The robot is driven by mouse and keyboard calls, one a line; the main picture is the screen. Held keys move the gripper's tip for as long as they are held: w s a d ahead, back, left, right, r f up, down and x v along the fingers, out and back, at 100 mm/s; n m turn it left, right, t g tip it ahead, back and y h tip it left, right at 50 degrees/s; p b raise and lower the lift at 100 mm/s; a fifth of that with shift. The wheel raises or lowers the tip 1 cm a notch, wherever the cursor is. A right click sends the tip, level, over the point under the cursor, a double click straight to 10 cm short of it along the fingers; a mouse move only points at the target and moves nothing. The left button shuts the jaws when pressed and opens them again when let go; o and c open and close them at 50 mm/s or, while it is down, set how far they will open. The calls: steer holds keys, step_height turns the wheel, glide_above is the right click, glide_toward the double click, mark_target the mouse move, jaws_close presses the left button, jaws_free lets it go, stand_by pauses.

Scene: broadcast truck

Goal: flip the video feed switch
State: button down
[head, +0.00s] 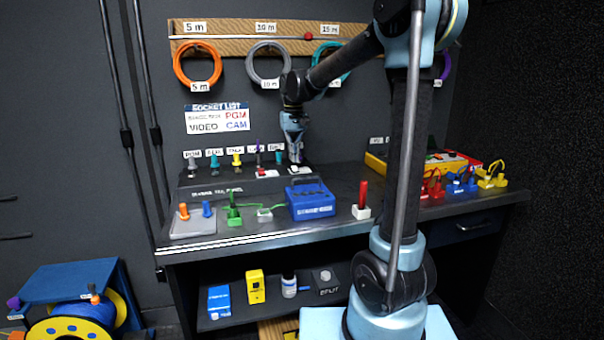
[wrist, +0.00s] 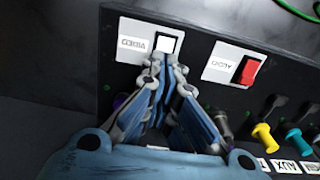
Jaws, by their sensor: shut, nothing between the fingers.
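The video feed switch is a white rocker (wrist: 167,43) on a white plate marked VIDEO, which appears upside down in the wrist view. In the head view the white plate of the video switch (head: 301,170) is at the right end of the dark panel on the desk. My gripper (wrist: 163,65) is shut and empty, with its fingertips right at the near edge of the white rocker. Whether they touch it I cannot tell. In the head view my gripper (head: 296,161) points down over the plate. The fingers hide part of the panel.
A red audio switch (wrist: 249,70) sits beside the video switch. Colored plugs, including a yellow one (wrist: 265,137), stand in the panel close by. On the desk are a blue box (head: 311,200) and a red-handled switch (head: 362,197).

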steer(key=shift+f, duration=1)
stand_by(0.8)
steer(key=shift+r, duration=3.5)
